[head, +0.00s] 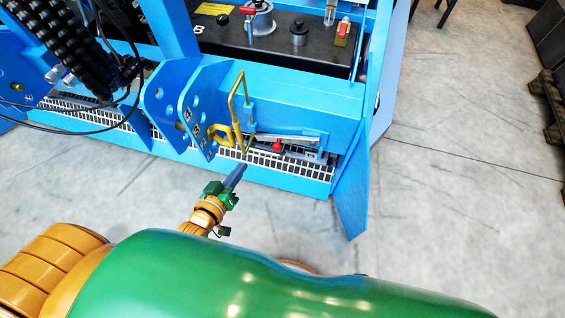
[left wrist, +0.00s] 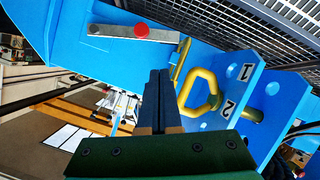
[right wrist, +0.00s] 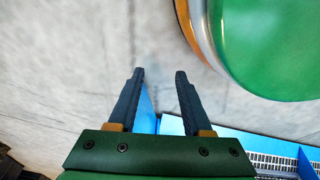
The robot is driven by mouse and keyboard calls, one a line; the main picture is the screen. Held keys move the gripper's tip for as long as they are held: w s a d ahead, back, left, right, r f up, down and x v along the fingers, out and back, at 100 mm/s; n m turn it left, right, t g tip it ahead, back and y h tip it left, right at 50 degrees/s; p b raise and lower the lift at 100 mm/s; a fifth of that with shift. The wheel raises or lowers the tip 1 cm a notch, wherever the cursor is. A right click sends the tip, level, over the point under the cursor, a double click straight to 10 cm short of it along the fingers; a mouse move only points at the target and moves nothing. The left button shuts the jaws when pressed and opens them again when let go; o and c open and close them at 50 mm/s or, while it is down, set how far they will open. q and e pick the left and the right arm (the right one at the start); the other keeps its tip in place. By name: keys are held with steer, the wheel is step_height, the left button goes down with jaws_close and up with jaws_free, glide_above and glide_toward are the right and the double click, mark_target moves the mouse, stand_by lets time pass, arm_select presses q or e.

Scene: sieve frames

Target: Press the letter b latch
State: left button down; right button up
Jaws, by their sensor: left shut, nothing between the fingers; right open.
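A white letter B (head: 198,28) is on the black panel (head: 275,42) at the top of the head view. Near it are a red handle on a silver round fitting (head: 261,22) and a red-topped latch (head: 341,32); I cannot tell which belongs to the letter. My left gripper (head: 239,168) is shut and empty, in front of the blue frame and below the yellow bent handle (head: 238,112). In the left wrist view its fingers (left wrist: 157,90) are together beside the yellow loop (left wrist: 202,92). My right gripper (right wrist: 160,76) is open and empty over the floor.
A metal lever with a red knob (head: 277,146) lies along the blue frame (head: 285,112). Blue plates with holes (head: 200,105) stick out left of the yellow handle. A black hose (head: 75,50) hangs at the left.

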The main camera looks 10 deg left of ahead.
arm_select(q)
steer(key=shift+w+d+r+t+h+b, duration=0.45)
steer(key=shift+w+d+r+t, duration=0.15)
steer(key=shift+w+r+t, duration=0.25)
arm_select(e)
steer(key=shift+w+d+f, duration=0.15)
steer(key=shift+w+f, duration=0.1)
steer(key=shift+f, duration=0.35)
steer(key=shift+w+d+f, duration=0.1)
steer(key=shift+w+f, duration=0.15)
steer(key=shift+f, duration=0.3)
arm_select(q)
steer(key=w+d+f+b, duration=0.3)
steer(key=w+f+b, duration=0.2)
steer(key=w, duration=0.4)
steer(key=shift+w+d+f+b, duration=0.3)
steer(key=shift+f+b, duration=0.1)
steer(key=shift+b, duration=0.25)
arm_select(e)
steer(key=w+a+r+t, duration=0.1)
steer(key=w+a+r, duration=0.1)
steer(key=w+r, duration=0.4)
steer(key=shift+r, duration=1.55)
